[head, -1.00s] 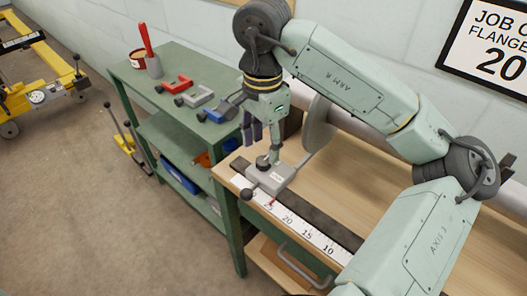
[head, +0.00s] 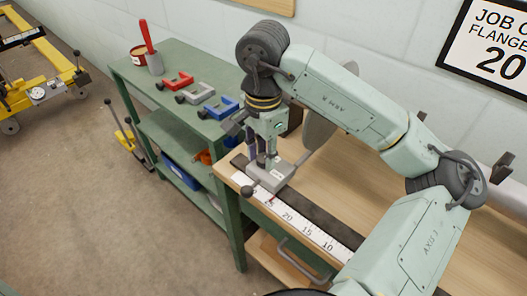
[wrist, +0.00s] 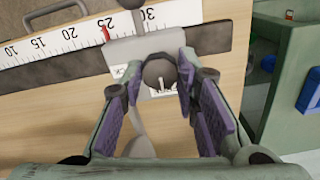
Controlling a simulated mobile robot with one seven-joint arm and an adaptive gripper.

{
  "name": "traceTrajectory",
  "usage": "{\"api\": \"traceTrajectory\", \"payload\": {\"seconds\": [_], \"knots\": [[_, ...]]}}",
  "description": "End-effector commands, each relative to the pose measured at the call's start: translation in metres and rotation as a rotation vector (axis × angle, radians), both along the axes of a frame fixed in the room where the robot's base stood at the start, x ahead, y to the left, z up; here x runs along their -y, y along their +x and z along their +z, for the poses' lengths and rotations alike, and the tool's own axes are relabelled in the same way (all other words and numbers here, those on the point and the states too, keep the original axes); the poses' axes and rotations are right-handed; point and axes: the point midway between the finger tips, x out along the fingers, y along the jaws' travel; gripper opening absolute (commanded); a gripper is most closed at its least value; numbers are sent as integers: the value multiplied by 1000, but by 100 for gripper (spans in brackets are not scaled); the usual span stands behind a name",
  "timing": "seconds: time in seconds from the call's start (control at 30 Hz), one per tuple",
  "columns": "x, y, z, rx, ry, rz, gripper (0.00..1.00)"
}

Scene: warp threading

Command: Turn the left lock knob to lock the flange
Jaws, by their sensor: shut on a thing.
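The left lock knob (wrist: 160,70) is dark and round and sits on a grey metal block (head: 275,177) at the left end of the bench. In the wrist view it lies between my fingertips. My gripper (head: 264,160) points down over the block, its purple-padded fingers on either side of the knob; it also shows in the wrist view (wrist: 160,78). The fingers hide most of the knob in the head view. The grey flange disc (head: 320,118) stands behind the gripper, partly hidden by my arm.
A white ruler (head: 305,233) runs along the bench's front edge, with a red pointer (wrist: 106,33) near 25. A ball-ended lever (head: 247,192) sticks out at the block's front. A green shelf (head: 180,60) at left carries red, grey and blue clamps (head: 220,108).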

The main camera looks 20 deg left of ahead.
Motion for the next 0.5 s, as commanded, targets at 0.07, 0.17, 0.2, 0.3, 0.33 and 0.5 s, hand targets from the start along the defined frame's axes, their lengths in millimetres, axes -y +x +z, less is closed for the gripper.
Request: {"api": "traceTrajectory", "payload": {"seconds": [0.07, 0.17, 0.2, 0.3, 0.33, 0.5], "knots": [[0, 0, 0, 0, 0, 0, 19], [0, 0, 0, 0, 0, 0, 12], [0, 0, 0, 0, 0, 0, 10], [0, 0, 0, 0, 0, 0, 3], [0, 0, 0, 0, 0, 0, 1], [0, 0, 0, 0, 0, -7, 0]]}}
